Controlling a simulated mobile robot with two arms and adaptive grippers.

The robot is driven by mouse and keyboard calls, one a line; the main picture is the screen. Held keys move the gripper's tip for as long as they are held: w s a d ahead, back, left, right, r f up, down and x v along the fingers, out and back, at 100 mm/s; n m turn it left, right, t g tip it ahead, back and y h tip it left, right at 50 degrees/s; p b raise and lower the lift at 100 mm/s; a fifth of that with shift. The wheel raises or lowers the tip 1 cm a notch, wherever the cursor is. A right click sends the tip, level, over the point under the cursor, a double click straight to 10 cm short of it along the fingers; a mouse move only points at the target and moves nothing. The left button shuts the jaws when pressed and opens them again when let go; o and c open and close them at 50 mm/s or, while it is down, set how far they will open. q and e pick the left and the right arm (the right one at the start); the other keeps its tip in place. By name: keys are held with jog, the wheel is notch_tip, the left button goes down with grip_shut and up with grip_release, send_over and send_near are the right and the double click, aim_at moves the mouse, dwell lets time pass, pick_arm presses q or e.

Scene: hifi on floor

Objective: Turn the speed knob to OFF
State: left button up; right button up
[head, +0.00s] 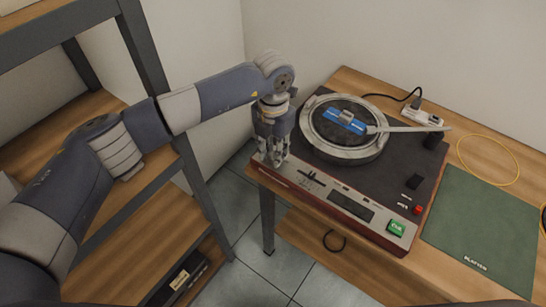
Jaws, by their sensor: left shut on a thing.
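A record player (410,170) with a dark top and a reddish front edge stands on a wooden table. My left gripper (271,158) points down at the player's front left corner. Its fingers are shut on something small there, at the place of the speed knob. The fingers hide the knob, so its pointer and any OFF mark cannot be read. My right gripper is out of view.
The platter (345,153) carries a blue-and-silver piece, with the tonearm (405,129) reaching over it. A slider (312,177), dark display (350,206), green button (396,228) and red knob (418,210) line the front. A green mat (485,225) lies right. A shelf (140,240) stands left.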

pick_arm(q)
jog(key=shift+m+b, duration=1.05)
jog(key=shift+m, duration=0.05)
jog(key=o, duration=1.1)
jog(key=shift+c, duration=0.2)
notch_tip(320, 180, up, 12)
